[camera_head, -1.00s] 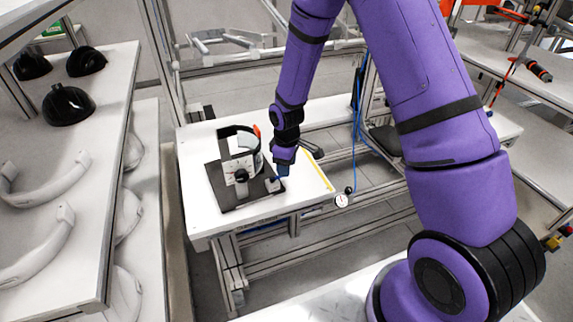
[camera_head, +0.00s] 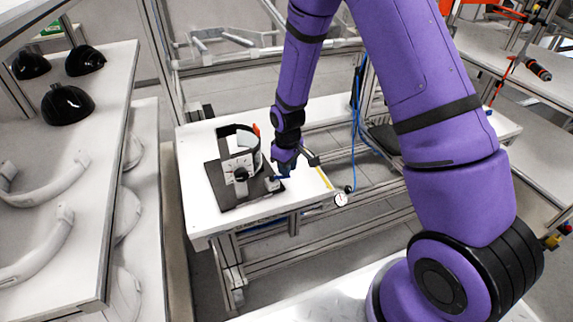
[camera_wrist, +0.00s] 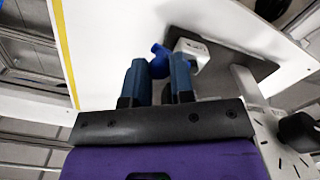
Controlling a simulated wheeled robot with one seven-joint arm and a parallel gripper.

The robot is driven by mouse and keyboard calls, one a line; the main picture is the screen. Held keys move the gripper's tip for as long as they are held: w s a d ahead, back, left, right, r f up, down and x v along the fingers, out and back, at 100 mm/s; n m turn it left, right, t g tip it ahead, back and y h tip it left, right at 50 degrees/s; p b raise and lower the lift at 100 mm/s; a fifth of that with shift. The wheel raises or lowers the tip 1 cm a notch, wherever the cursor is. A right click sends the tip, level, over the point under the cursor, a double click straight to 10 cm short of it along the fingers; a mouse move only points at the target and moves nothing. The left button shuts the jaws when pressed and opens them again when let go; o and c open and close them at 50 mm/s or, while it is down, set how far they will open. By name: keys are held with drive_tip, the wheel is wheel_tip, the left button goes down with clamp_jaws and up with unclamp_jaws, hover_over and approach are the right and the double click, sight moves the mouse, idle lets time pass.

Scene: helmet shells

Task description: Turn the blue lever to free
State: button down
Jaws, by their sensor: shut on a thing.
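The blue lever (camera_wrist: 158,60) sits on a small white valve block (camera_wrist: 190,50), which also shows in the head view (camera_head: 271,184) at the right edge of a dark base plate (camera_head: 225,192). In the wrist view the lever's rounded blue end lies between the two blue fingers of my gripper (camera_wrist: 160,75), which are closed on it. In the head view my gripper (camera_head: 286,170) is low over the white table, just right of the block. The fingers hide part of the lever. Any marking for free is too small to read.
A fixture with a dark band and a white dial plate (camera_head: 240,168) stands on the base plate. Black helmet shells (camera_head: 67,104) sit on the left shelf.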

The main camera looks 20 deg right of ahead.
drive_tip(key=m, duration=0.2)
drive_tip(key=s+m, duration=0.1)
drive_tip(key=s+a+m, duration=0.1)
drive_tip(key=m, duration=0.1)
drive_tip(key=shift+m, duration=0.3)
drive_tip(key=shift+s+a+m, duration=0.25)
drive_tip(key=shift+a+m, duration=0.05)
drive_tip(key=shift+m, duration=0.55)
drive_tip(key=shift+s+a+m, duration=0.2)
drive_tip(key=shift+a+m, duration=0.05)
drive_tip(key=shift+m, duration=0.55)
drive_tip(key=shift+s+a+m, duration=0.25)
drive_tip(key=shift+a+m, duration=0.05)
drive_tip(key=shift+m, duration=0.55)
drive_tip(key=c, duration=1)
unclamp_jaws()
wheel_tip(320, 180, up, 11)
drive_tip(key=shift+f, duration=0.1)
